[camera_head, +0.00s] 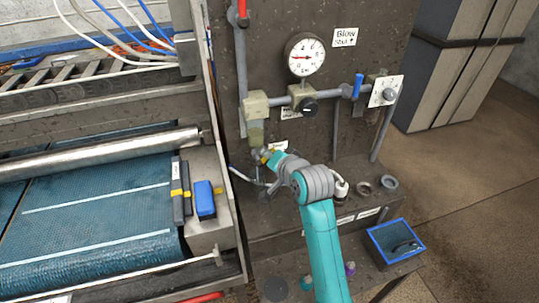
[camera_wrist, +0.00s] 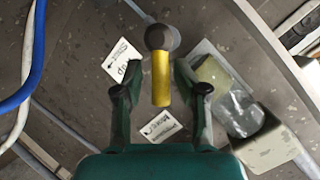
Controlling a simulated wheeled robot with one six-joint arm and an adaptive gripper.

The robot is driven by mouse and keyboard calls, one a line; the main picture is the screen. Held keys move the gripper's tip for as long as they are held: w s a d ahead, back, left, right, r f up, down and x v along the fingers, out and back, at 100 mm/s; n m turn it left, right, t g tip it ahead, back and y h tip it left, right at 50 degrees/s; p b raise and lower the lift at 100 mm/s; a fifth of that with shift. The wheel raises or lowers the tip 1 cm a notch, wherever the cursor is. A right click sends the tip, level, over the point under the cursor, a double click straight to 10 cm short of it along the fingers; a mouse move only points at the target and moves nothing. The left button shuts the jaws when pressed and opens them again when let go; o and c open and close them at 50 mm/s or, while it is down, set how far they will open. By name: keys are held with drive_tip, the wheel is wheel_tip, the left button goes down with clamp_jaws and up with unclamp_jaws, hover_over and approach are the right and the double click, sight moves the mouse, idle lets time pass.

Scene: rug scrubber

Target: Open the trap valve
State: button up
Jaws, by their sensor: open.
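My gripper (camera_head: 268,157) is close to the upright dark panel, below the beige filter unit with its cloudy bowl (camera_head: 257,134). The wrist view shows a yellow valve handle (camera_wrist: 161,82) with a round grey end (camera_wrist: 162,37). It lies between the two spread dark green fingers of my gripper (camera_wrist: 159,72), with a gap on both sides. Contact does not show. I cannot read a label that names the trap valve. In the head view my gripper mostly hides this handle. The cloudy bowl (camera_wrist: 238,108) is right of the fingers in the wrist view.
A gauge (camera_head: 304,54), a black knob (camera_head: 309,106), a blue lever (camera_head: 358,85) and a red handle (camera_head: 242,11) are on the panel's pipework. The scrubber's belt (camera_head: 100,208) is at left. A blue bin (camera_head: 394,241) stands at lower right. White labels (camera_wrist: 122,62) are near the fingers.

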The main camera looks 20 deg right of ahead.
drive_tip(key=shift+s+r, duration=0.1)
drive_tip(key=v, duration=0.7)
drive_tip(key=shift+s, duration=0.4)
wheel_tip(320, 180, down, 5)
drive_tip(key=a+n+y, duration=0.2)
drive_tip(key=n+y, duration=0.5)
drive_tip(key=y, duration=0.1)
drive_tip(key=d+t, duration=0.6)
drive_tip(key=d, duration=0.1)
drive_tip(key=shift+m+y, duration=0.3)
drive_tip(key=shift+y, duration=0.1)
drive_tip(key=x, duration=0.9)
drive_tip(key=shift+a, duration=0.35)
clamp_jaws()
